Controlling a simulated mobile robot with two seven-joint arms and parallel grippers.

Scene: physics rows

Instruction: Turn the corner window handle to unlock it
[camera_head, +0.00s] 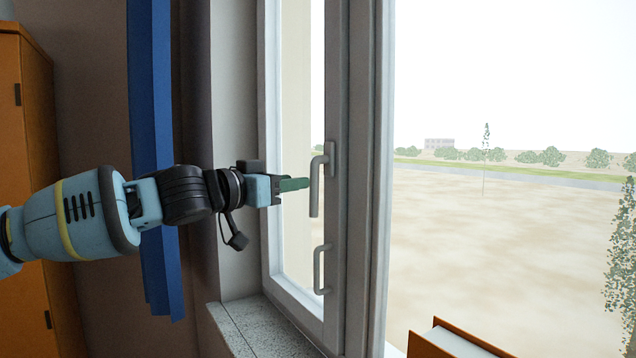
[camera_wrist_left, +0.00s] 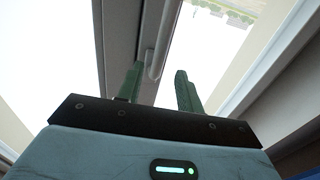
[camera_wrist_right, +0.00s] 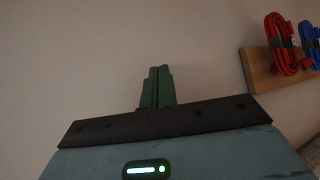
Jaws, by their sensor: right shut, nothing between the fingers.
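The window handle (camera_head: 316,187) is a grey lever on the window's frame, hanging straight down from its mount. A second grey grip (camera_head: 318,270) sits lower on the same frame. My left gripper (camera_head: 306,184) is at the lever's left side, its green fingertips close to it. In the left wrist view my left gripper (camera_wrist_left: 158,77) is open, with the lever (camera_wrist_left: 165,40) showing between and beyond the fingertips; I cannot tell whether they touch. My right gripper (camera_wrist_right: 157,70) is shut and empty before a plain wall, out of the head view.
A blue curtain (camera_head: 153,120) hangs behind my left arm. A speckled sill (camera_head: 262,328) runs below the window. An orange cabinet (camera_head: 25,180) stands at left, and an orange-edged box-like object (camera_head: 455,342) lies at bottom right. Red cable coils (camera_wrist_right: 281,45) hang near my right gripper.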

